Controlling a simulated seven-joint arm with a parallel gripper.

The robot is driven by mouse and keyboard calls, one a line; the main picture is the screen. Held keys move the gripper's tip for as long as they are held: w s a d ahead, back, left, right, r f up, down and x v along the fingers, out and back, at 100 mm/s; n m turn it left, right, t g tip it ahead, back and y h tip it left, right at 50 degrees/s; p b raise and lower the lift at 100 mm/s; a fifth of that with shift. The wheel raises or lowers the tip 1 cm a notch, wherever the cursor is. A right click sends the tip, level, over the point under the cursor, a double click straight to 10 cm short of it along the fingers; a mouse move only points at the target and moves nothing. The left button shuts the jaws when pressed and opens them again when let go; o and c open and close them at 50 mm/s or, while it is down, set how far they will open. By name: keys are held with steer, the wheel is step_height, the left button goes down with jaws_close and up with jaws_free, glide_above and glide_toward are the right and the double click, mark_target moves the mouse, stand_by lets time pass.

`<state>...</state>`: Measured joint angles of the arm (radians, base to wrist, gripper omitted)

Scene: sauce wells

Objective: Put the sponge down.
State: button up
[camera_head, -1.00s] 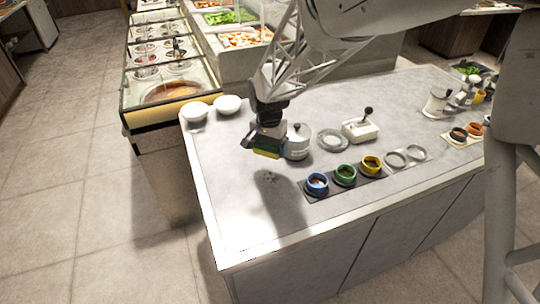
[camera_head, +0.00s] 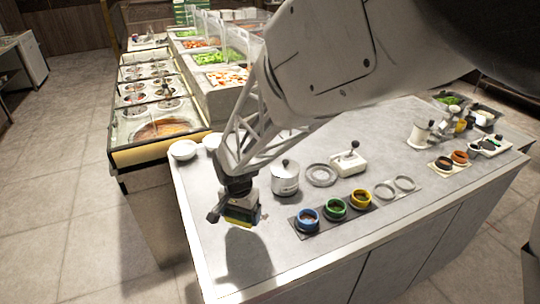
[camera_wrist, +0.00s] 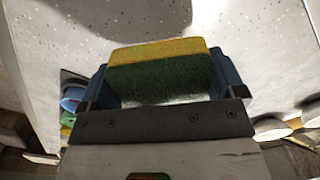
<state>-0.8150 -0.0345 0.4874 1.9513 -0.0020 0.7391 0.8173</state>
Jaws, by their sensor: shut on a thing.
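The sponge (camera_wrist: 160,72) is yellow with a dark green side. My gripper (camera_head: 240,212) is shut on it, with a blue finger on each side in the wrist view. In the head view the sponge (camera_head: 240,221) hangs below my gripper, over the left part of the grey counter (camera_head: 290,266). A dark shadow lies on the counter below it, and it looks apart from the surface. The exact height is hard to tell.
A lidded metal pot (camera_head: 285,180) stands right of my gripper. A dark tray (camera_head: 301,229) holds blue, green and yellow sauce wells. White bowls (camera_head: 183,151) stand at the back left. The counter's front left is clear.

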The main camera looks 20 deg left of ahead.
stand_by(0.3)
steer(key=w+a, duration=0.3)
steer(key=w+a+f, duration=0.1)
steer(key=w+a, duration=0.7)
steer(key=shift+w+a+f, duration=0.15)
steer(key=shift+a+f, duration=0.1)
stand_by(0.4)
steer(key=shift+f, duration=1.75)
steer(key=shift+f, duration=0.15)
steer(key=o, duration=0.7)
